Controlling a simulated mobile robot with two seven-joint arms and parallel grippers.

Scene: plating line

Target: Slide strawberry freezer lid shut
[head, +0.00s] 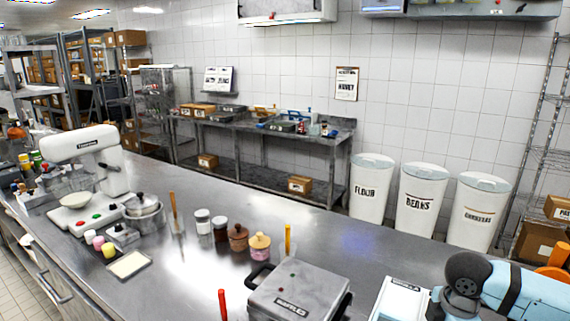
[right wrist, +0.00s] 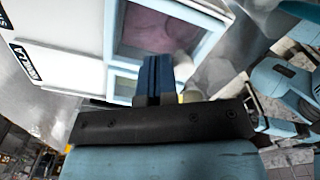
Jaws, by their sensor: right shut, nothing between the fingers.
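The freezer (right wrist: 85,35) fills the upper left of the right wrist view, with a white body, a dark label and a pale blue frame. Pinkish-red contents (right wrist: 160,28) show inside its framed opening. A smaller framed pane lies below that opening. My right gripper (right wrist: 155,65) has dark blue fingers, closed together and empty, at the opening's lower edge. I cannot tell whether they touch the frame. In the head view a white labelled box (head: 402,299), probably the same freezer, is partly cut off beside my right arm, and the right fingers are hidden. My left gripper is not in view.
A grey press-like appliance (head: 298,293) stands left of the white box. A white mixer (head: 85,148), jars, a pot and a small tray (head: 129,264) stand farther left on the steel counter (head: 190,275). White bins (head: 422,200) stand beyond the counter.

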